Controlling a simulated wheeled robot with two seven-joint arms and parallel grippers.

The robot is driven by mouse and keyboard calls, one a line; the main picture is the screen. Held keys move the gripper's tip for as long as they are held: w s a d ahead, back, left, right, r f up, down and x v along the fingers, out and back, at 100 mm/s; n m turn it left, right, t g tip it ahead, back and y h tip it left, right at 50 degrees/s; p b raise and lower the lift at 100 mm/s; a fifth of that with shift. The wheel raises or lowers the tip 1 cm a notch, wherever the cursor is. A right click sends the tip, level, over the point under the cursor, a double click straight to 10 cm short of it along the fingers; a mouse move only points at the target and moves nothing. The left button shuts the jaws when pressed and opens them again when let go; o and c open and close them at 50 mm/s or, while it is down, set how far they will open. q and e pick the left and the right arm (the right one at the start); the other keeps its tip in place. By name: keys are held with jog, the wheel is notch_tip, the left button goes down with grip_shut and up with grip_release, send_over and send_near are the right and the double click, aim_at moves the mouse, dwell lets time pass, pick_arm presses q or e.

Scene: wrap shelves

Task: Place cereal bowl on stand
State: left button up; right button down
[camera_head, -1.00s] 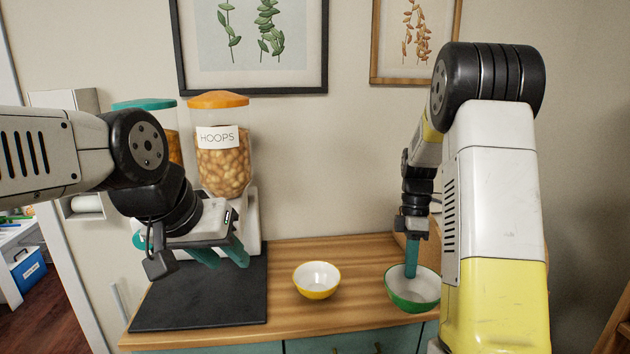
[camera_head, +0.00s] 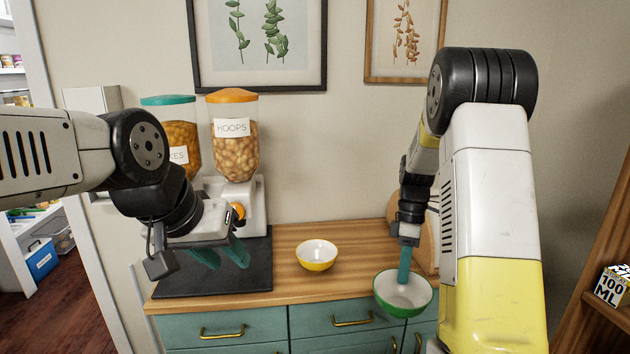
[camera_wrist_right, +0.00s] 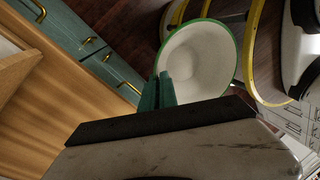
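A green bowl with a white inside (camera_head: 408,297) is held by its rim in my right gripper (camera_head: 403,272). The teal fingers are shut on the rim, as the right wrist view also shows with the bowl (camera_wrist_right: 200,62) and fingers (camera_wrist_right: 158,92). The bowl hangs in front of the counter's edge, with floor beneath it in the wrist view. A two-dispenser cereal unit (camera_head: 257,207) stands at the back left of the counter, on or behind a dark slab (camera_head: 250,280). My left gripper (camera_head: 222,256) is open and empty in front of the dispensers, above the slab.
A yellow bowl (camera_head: 317,262) sits on the wooden counter (camera_head: 290,290) between the slab and the green bowl. Teal drawers (camera_head: 345,322) with brass handles are below. A round wooden item (camera_head: 426,245) is partly hidden behind my right arm. A shelf with a box (camera_head: 612,285) is at right.

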jog(key=a+f+m+t+y, duration=0.2)
jog(key=a+f+m, duration=0.4)
jog(key=m, duration=0.8)
jog(key=shift+f+t, duration=0.5)
jog(key=shift+f, duration=1.3)
jog(key=shift+w, duration=0.1)
